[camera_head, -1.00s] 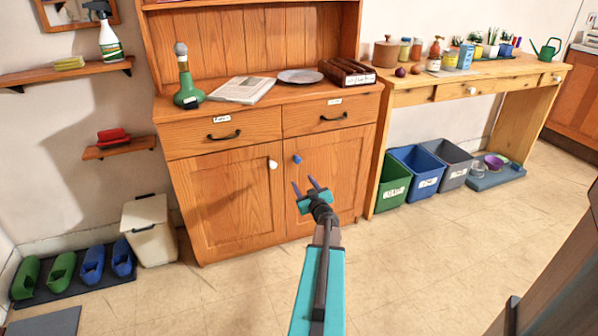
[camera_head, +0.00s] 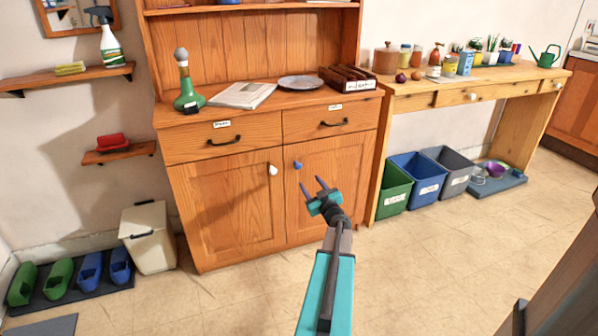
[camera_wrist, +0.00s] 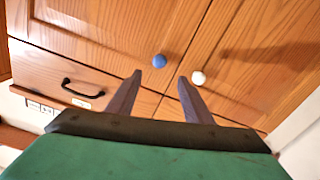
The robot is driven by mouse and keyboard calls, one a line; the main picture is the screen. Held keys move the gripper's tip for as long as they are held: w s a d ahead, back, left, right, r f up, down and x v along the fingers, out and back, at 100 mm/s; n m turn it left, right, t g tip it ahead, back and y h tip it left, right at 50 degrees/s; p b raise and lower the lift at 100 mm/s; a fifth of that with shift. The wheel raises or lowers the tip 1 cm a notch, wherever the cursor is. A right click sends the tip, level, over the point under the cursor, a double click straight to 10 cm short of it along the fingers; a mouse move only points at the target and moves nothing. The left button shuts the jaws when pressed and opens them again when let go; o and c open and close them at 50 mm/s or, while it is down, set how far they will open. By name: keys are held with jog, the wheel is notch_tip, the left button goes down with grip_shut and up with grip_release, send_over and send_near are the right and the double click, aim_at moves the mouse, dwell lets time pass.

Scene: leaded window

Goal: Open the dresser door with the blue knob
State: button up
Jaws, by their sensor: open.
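The wooden dresser has two closed lower doors. The blue knob (camera_head: 298,165) is on the inner upper edge of the right door (camera_head: 345,180). It also shows in the wrist view (camera_wrist: 159,61), where the picture is turned over. A white knob (camera_head: 273,169) sits beside it on the left door (camera_head: 228,212), and in the wrist view (camera_wrist: 198,78). My gripper (camera_head: 312,187) is open and empty in front of the right door, a little below and right of the blue knob. In the wrist view its two fingers (camera_wrist: 158,88) point toward the doors, with the blue knob beyond their tips.
Two drawers with dark handles (camera_head: 224,140) are above the doors. A cream bin (camera_head: 148,237) stands left of the dresser. Green, blue and grey bins (camera_head: 418,180) stand under the table at right. The floor (camera_head: 415,270) in front is clear.

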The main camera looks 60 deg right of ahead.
aim_at(299, 168)
jog(key=shift+b+x, duration=1.15)
jog(key=shift+x, duration=5)
